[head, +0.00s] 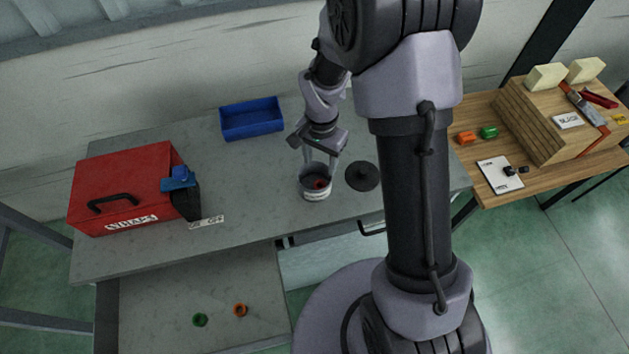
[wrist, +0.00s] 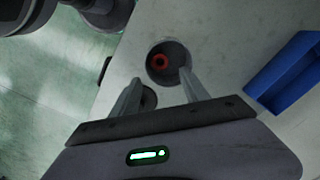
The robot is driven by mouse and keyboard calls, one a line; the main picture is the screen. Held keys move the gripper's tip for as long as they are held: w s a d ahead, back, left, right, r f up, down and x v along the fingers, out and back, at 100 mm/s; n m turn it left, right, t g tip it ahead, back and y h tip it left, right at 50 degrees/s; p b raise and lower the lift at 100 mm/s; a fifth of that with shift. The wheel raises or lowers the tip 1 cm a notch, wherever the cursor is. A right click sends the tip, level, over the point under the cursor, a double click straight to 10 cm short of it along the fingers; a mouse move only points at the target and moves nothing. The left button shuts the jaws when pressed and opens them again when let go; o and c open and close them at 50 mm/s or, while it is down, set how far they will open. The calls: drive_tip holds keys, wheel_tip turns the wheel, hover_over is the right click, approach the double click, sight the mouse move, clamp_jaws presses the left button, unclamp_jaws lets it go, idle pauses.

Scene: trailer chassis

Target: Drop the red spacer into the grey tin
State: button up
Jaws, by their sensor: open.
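The grey tin (head: 316,194) stands open on the grey workbench, under my gripper (head: 320,162). The red spacer (head: 320,184) is inside the tin, and my fingers are not around it. In the wrist view the spacer (wrist: 160,62) shows as a red ring inside the round tin (wrist: 181,50), close to its left wall. My gripper (wrist: 160,78) is open and empty, its two fingers spread at the near side of the tin's mouth. I cannot tell whether a finger touches the rim.
A dark round lid (head: 362,176) lies just right of the tin. A blue bin (head: 252,119) stands behind left, and a red toolbox (head: 125,185) at the left. Green (head: 200,320) and orange (head: 240,310) rings lie on the lower surface. Bench between toolbox and tin is mostly clear.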

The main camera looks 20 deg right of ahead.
wheel_tip(320, 180, up, 17)
drive_tip(key=p, duration=0.3)
drive_tip(key=shift+r, duration=0.2)
